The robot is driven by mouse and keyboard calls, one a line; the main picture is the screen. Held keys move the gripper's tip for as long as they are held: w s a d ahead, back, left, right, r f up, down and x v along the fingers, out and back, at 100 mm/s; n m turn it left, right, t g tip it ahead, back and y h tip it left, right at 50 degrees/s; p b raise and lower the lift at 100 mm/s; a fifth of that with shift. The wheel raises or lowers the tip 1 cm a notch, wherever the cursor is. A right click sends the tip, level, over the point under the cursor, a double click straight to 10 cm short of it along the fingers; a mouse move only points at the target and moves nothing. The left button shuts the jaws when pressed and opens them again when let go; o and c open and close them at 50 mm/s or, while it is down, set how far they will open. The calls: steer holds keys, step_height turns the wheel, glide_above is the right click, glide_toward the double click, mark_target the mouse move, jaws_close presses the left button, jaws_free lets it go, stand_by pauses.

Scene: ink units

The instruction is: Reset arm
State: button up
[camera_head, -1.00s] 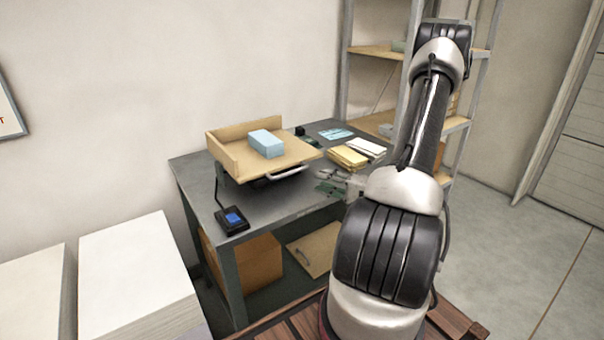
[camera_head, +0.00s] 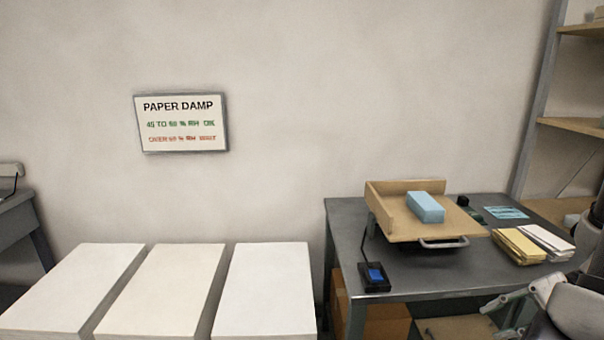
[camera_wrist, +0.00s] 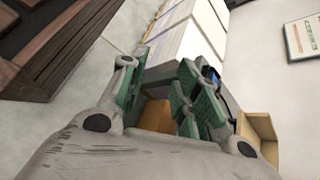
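My gripper (camera_wrist: 162,85) shows in the wrist view with its two green-padded fingers spread apart. Between them I see only background, including part of an orange-brown box (camera_wrist: 156,116), so it is empty. In the head view part of my arm and gripper shows at the lower right edge, in front of the grey table's right side. The rest of the arm is outside that view.
White paper stacks (camera_head: 265,280) stand left. A sign (camera_head: 181,123) hangs on the wall.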

step_height(320, 180, up, 10)
steer(key=s+d+n+g+h, duration=0.3)
steer(key=n+h, duration=0.3)
steer(key=h, duration=0.3)
steer(key=w+a+r+n+t+h, duration=0.1)
steer(key=a+r+n+t, duration=0.4)
steer(key=r, duration=0.6)
steer(key=shift+w+a+r+n+h, duration=0.2)
steer(key=shift+w+a+n+h, duration=0.15)
steer(key=shift+a+n, duration=0.35)
